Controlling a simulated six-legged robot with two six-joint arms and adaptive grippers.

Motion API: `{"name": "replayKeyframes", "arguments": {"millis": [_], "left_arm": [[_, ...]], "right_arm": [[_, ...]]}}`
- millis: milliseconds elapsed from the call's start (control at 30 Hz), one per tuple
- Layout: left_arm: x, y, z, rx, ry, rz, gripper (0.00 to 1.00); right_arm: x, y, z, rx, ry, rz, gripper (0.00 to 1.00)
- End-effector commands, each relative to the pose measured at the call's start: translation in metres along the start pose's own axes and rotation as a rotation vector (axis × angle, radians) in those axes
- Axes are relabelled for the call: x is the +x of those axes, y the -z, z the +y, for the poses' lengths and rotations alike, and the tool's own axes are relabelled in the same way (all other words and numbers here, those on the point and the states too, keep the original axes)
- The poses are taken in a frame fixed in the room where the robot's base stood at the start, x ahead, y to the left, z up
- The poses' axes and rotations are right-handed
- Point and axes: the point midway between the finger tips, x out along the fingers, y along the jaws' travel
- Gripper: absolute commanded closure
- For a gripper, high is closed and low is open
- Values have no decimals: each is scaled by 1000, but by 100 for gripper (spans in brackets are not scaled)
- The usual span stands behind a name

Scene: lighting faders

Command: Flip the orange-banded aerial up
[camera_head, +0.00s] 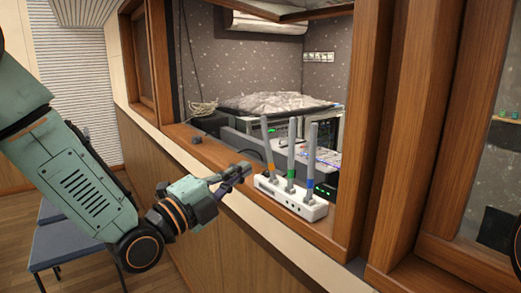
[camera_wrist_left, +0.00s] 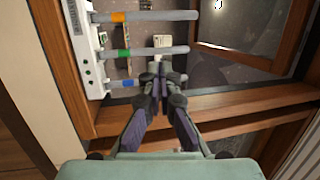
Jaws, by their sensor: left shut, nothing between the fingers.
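A white box (camera_head: 310,212) with three grey aerials stands on the wooden sill; it also shows in the left wrist view (camera_wrist_left: 88,55). The orange-banded aerial (camera_head: 266,145) is the leftmost, standing nearly upright with its tip leaning a little left. It also shows at the top of the left wrist view (camera_wrist_left: 165,15). The green-banded (camera_head: 291,160) and blue-banded (camera_head: 311,155) aerials also stand up. My left gripper (camera_head: 246,169) is shut and empty, left of the box in the head view. In the left wrist view its fingertips (camera_wrist_left: 158,72) appear near the green-banded and blue-banded aerials. My right gripper is not in view.
A wooden window frame (camera_head: 358,120) rises right of the box. Behind the sill are a mixing desk (camera_head: 328,155) and dark equipment. A coiled cable (camera_head: 203,107) lies further left. Blue seats (camera_head: 65,235) stand below, left. The sill left of the box is mostly clear.

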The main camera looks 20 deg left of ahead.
Motion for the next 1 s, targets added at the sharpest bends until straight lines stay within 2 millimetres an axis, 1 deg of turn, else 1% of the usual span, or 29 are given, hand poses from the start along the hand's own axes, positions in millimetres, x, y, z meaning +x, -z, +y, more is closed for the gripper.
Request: {"name": "replayKeyframes", "arguments": {"millis": [33,167,367,533,600,700,800,1000], "left_arm": [[6,1,0,6,-1,4,100],[19,2,0,5,0,5,100],[44,2,0,3,0,5,100],[71,2,-1,4,1,6,100],[77,-8,-2,-1,4,0,100],[86,-17,-2,-1,4,0,100],[92,-23,-1,-1,3,1,100],[96,-28,-1,-1,2,1,100]], "right_arm": [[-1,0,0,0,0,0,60],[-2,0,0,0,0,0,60],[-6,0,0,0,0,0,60],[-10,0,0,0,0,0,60],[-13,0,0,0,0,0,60],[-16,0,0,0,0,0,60],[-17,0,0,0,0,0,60],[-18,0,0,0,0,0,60]]}}
